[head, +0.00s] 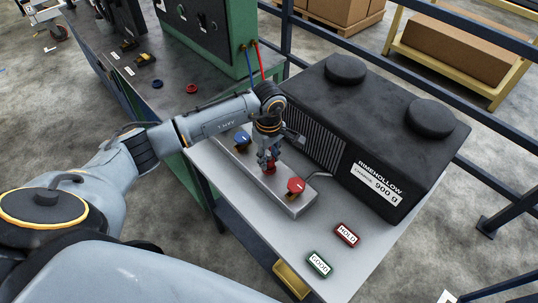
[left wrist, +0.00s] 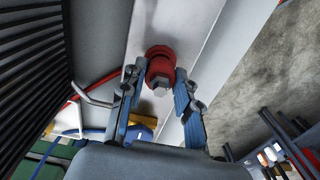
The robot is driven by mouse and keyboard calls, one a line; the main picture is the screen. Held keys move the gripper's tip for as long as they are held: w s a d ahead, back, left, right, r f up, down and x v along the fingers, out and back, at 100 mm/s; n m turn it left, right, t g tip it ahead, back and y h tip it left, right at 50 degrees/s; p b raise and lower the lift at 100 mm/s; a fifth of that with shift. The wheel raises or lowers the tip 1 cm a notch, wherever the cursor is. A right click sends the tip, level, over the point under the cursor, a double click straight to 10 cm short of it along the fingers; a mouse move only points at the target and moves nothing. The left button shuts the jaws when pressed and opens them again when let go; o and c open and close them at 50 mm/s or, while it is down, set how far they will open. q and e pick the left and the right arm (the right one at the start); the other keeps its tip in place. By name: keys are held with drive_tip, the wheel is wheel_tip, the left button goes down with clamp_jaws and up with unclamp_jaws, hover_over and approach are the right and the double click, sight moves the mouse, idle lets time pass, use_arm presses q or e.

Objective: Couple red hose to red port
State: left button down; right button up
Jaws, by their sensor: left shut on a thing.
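My left gripper (head: 268,158) points down over the silver manifold block (head: 225,160) on the grey trolley top. It is shut on a red coupling (head: 269,170). In the left wrist view this red coupling (left wrist: 160,52) sits between the blue fingertips, with a grey hex end facing the camera, over the pale block. It appears to be at the block's surface; I cannot tell whether it is seated, and the port beneath is hidden. A red valve knob (head: 296,185) and a blue valve knob (head: 242,138) flank the gripper. My right gripper is not in view.
A black Rimehollow unit (head: 375,130) stands close to the right of my gripper. Red hose (head: 259,58) and blue hose (head: 249,62) show by the green cabinet.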

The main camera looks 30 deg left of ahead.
sight(269, 155)
use_arm(q)
drive_tip(key=shift+b, duration=0.8)
idle(2.0)
drive_tip(key=shift+f+b, duration=0.55)
drive_tip(key=c, duration=0.9)
unclamp_jaws()
drive_tip(key=shift+r, duration=0.1)
wheel_tip(269, 155, up, 12)
drive_tip(key=shift+f, duration=0.1)
